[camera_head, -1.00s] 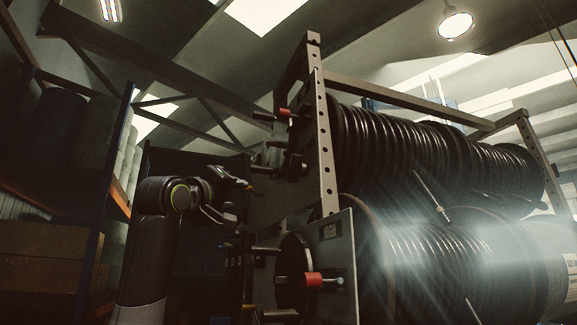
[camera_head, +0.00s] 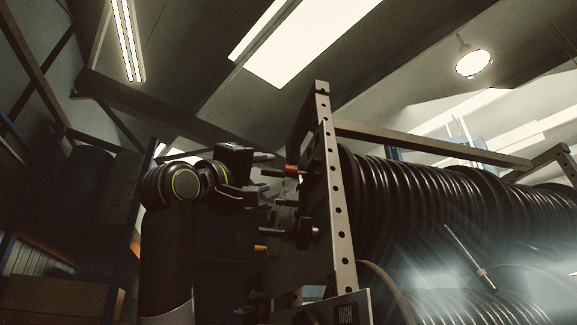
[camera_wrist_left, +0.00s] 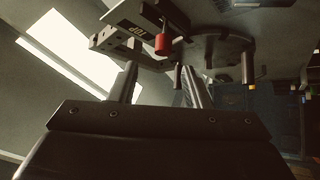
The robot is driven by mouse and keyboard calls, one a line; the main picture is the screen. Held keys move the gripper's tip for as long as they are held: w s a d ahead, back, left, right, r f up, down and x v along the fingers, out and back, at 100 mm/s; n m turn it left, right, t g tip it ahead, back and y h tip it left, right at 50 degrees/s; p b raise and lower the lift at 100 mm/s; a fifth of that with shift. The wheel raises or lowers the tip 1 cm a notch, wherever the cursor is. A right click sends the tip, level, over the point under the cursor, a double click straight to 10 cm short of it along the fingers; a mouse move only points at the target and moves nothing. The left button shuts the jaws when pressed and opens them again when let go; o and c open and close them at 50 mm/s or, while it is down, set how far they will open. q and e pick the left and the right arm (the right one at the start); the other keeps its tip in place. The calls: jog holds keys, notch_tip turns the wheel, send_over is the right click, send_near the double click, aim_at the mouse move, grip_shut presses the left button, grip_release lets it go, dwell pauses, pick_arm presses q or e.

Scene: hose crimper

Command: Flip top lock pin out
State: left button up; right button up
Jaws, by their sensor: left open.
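The top lock pin (camera_head: 292,170) has a red collar and a dark rod pointing left. It sits on the upper part of the rack's end frame. In the left wrist view the red part (camera_wrist_left: 162,43) hangs beside a plate marked TOP. My left gripper (camera_head: 264,174) is open and empty just left of the pin, at about its height. In the left wrist view its two fingers (camera_wrist_left: 158,72) point towards the red part. I see no clear contact. My right gripper is not in view.
The perforated upright (camera_head: 335,195) stands right of the pin. Dark rods (camera_head: 274,232) stick out below it. Ribbed hose reels (camera_head: 430,200) fill the right side. A storage shelf (camera_head: 80,200) stands at the left. Open air lies above my gripper.

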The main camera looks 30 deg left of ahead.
aim_at(285, 172)
pick_arm(q)
jog(key=p+x, duration=0.1)
jog(key=x, duration=0.3)
jog(key=shift+w+f+p, duration=0.15)
jog(key=shift+w+p, duration=0.25)
jog(key=shift+w, duration=0.1)
jog(key=shift+p+x, duration=0.85)
jog(key=shift+x, duration=0.25)
jog(key=shift+p+x, duration=0.85)
jog(key=shift+x, duration=0.35)
jog(key=shift+w+d+r, duration=0.1)
jog(key=shift+w+r, duration=0.1)
jog(key=shift+w, duration=0.2)
jog(key=shift+s, duration=0.1)
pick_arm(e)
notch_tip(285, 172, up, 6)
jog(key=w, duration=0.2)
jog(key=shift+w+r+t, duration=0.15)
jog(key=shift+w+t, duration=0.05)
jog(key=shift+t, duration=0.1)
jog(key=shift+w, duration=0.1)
pick_arm(q)
jog(key=shift+s, duration=0.1)
jog(key=shift+c, duration=0.7)
grip_shut()
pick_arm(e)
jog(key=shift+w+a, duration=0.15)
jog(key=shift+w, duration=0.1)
